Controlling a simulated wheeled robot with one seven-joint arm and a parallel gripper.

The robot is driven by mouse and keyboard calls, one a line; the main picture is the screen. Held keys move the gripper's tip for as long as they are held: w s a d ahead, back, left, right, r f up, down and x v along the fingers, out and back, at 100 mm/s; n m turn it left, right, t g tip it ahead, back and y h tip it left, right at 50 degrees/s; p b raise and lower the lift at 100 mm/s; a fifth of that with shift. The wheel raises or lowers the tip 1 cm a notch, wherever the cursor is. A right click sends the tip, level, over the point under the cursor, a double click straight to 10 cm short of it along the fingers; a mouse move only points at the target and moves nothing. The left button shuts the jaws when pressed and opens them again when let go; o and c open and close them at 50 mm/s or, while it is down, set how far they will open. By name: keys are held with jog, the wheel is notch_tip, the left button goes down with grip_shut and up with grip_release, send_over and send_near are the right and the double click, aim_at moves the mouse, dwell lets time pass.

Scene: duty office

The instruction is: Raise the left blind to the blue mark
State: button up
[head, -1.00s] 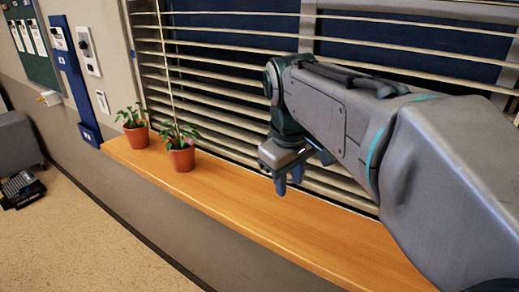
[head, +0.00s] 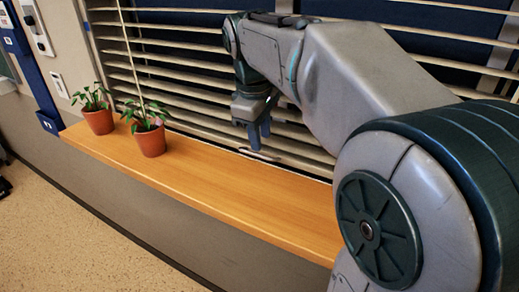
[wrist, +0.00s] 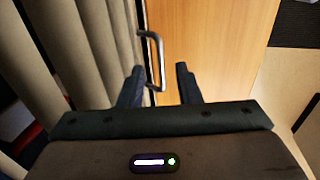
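The slatted blind (head: 190,78) covers the window behind the sill, its lower slats close to the sill. A thin pale cord or wand (head: 128,50) hangs at its left side. In the wrist view, a U-shaped metal handle (wrist: 159,60) stands out beside the blind's slats (wrist: 90,50). My gripper (head: 259,138) points down in front of the lower slats, just above the sill. In the wrist view my gripper (wrist: 160,75) is open, with the handle showing between the fingertips, nearer the left one. I cannot tell whether they touch. I cannot make out a blue mark on the window frame.
The wooden sill (head: 215,188) runs below the blind. Two potted plants stand on its left part, one at the far end (head: 98,121) and one nearer (head: 151,142). A blue wall panel (head: 30,60) is at the left. The sill between plants and gripper is clear.

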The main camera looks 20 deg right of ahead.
jog(key=shift+w+d+f, duration=0.1)
jog(key=shift+w+f, duration=0.05)
jog(key=shift+f, duration=0.95)
jog(key=shift+w+d+f, duration=0.1)
jog(key=shift+w+f, duration=0.05)
jog(key=shift+f, duration=0.95)
jog(key=shift+c, duration=0.3)
grip_shut()
notch_tip(320, 180, up, 26)
jog(key=p, duration=2)
jog(key=shift+r, duration=0.15)
jog(key=shift+o, duration=0.3)
grip_release()
